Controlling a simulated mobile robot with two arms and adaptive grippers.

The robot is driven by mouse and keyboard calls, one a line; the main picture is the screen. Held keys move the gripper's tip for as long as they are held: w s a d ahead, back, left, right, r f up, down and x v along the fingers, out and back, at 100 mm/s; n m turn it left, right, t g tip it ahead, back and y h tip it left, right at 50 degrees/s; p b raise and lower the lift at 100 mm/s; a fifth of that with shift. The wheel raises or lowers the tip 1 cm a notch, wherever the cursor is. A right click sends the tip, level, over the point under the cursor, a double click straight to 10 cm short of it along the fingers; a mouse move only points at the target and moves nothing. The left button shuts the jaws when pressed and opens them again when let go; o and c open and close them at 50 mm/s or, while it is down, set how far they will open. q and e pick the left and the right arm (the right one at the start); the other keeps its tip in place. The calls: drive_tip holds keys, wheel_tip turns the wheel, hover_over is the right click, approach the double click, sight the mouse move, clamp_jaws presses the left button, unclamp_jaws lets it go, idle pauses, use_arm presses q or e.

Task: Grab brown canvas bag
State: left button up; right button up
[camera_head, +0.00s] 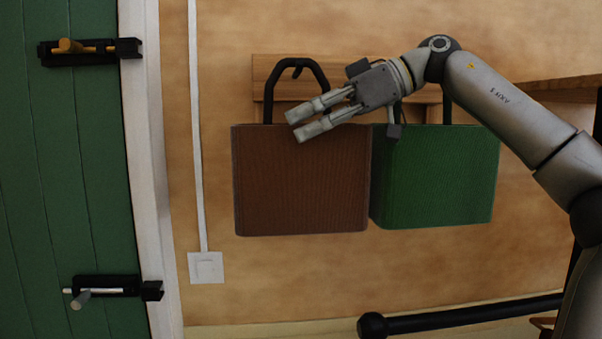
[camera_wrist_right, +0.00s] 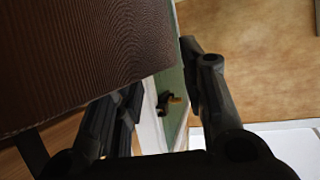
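The brown canvas bag (camera_head: 300,190) hangs by its dark handle (camera_head: 297,66) from a hook on a wooden wall board. My right gripper (camera_head: 296,126) is in front of the bag's top edge, below the handle loop, with its fingers pointing left. Its two fingers are apart, with nothing seen between them. In the right wrist view the bag (camera_wrist_right: 80,55) fills the upper left, beside the spread fingers (camera_wrist_right: 160,90). I cannot tell whether the gripper touches the bag. My left gripper is in neither view.
A green bag (camera_head: 435,180) hangs close against the brown bag's right side, its handle partly behind my right arm. A green door (camera_head: 60,180) with two bolts stands at the left. A dark round-ended rod (camera_head: 450,317) crosses the lower right.

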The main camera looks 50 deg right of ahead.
drive_tip(key=shift+x, duration=1.15)
drive_tip(key=shift+s, duration=0.1)
drive_tip(key=shift+c, duration=1.4)
drive_tip(key=c, duration=0.4)
drive_tip(key=shift+a, duration=0.2)
clamp_jaws()
